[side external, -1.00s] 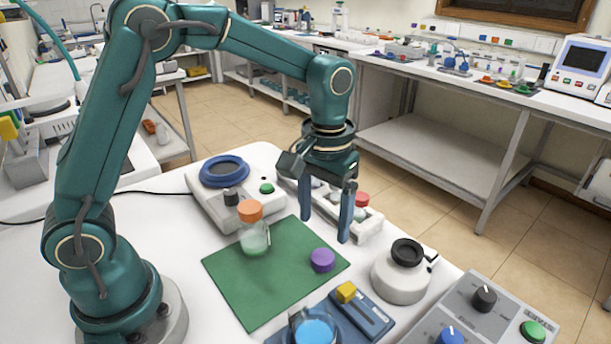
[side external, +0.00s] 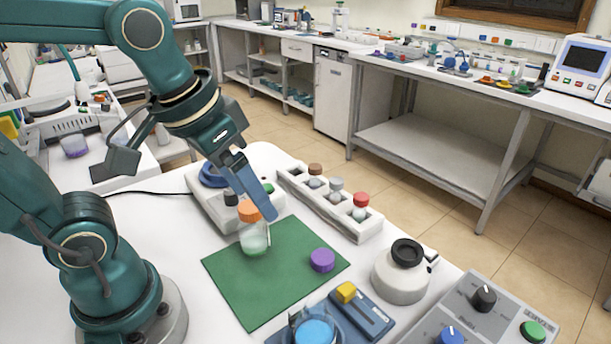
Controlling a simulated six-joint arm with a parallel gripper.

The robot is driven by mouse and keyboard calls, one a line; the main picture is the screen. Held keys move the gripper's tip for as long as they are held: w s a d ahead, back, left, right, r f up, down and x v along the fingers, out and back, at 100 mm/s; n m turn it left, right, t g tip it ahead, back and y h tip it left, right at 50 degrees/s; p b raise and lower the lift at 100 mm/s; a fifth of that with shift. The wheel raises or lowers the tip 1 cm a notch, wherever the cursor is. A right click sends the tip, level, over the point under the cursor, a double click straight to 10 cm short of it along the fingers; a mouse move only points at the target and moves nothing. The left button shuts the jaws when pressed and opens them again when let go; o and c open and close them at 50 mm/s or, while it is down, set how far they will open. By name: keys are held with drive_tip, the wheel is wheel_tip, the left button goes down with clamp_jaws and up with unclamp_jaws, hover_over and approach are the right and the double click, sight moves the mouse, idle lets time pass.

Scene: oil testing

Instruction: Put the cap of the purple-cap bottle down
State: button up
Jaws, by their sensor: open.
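The purple cap (side external: 322,260) lies on the right part of the green mat (side external: 255,290), apart from my gripper. My gripper (side external: 264,202) is open, with its blue fingers slanting down to the right near the top of a bottle with an orange cap (side external: 249,211). The fingers overlap the cap's upper right edge in the picture, and I cannot tell whether they touch it. This bottle stands upright on the mat with pale green liquid in it. I cannot make out an uncapped bottle belonging to the purple cap.
A white rack (side external: 330,208) holds several small capped vials behind the mat. A white device with a blue round top (side external: 214,174) is back left. A white pot with a black lid (side external: 400,275) stands right. A blue device with a beaker of blue liquid (side external: 315,331) is in front.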

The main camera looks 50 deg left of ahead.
drive_tip(key=shift+s+a+f+m+t, duration=0.15)
drive_tip(key=shift+s+f+t, duration=0.2)
drive_tip(key=shift+s, duration=0.4)
drive_tip(key=shift+s+a+f+m+t, duration=0.15)
drive_tip(key=shift+s+f+t, duration=0.2)
drive_tip(key=shift+s, duration=0.35)
